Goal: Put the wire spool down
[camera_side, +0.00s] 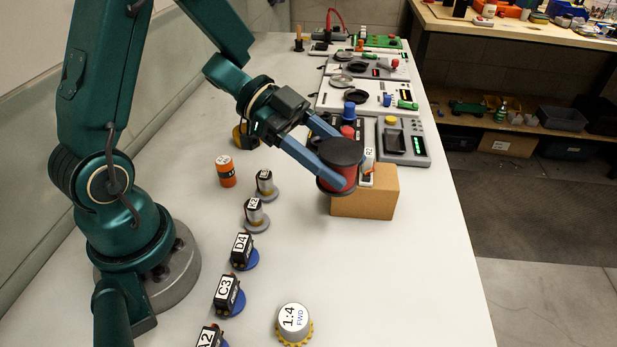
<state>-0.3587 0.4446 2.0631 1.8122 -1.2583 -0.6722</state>
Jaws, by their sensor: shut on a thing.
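The wire spool (339,169) has dark round flanges and a red winding between them. My gripper (333,168) is shut on the spool, with its blue fingers on either side of it. The spool is upright or nearly so, in front of the left part of a brown cardboard box (372,203). Its lower flange overlaps the box in the picture; I cannot tell whether they touch. The far finger is partly hidden behind the spool.
Labelled motors and servos on round bases, such as C3 (228,294), line the left. An orange cylinder (227,173) stands near them, and a yellow-toothed gear unit (294,322) at the front. Instrument panels (403,141) fill the back. The table's (411,278) right front is clear.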

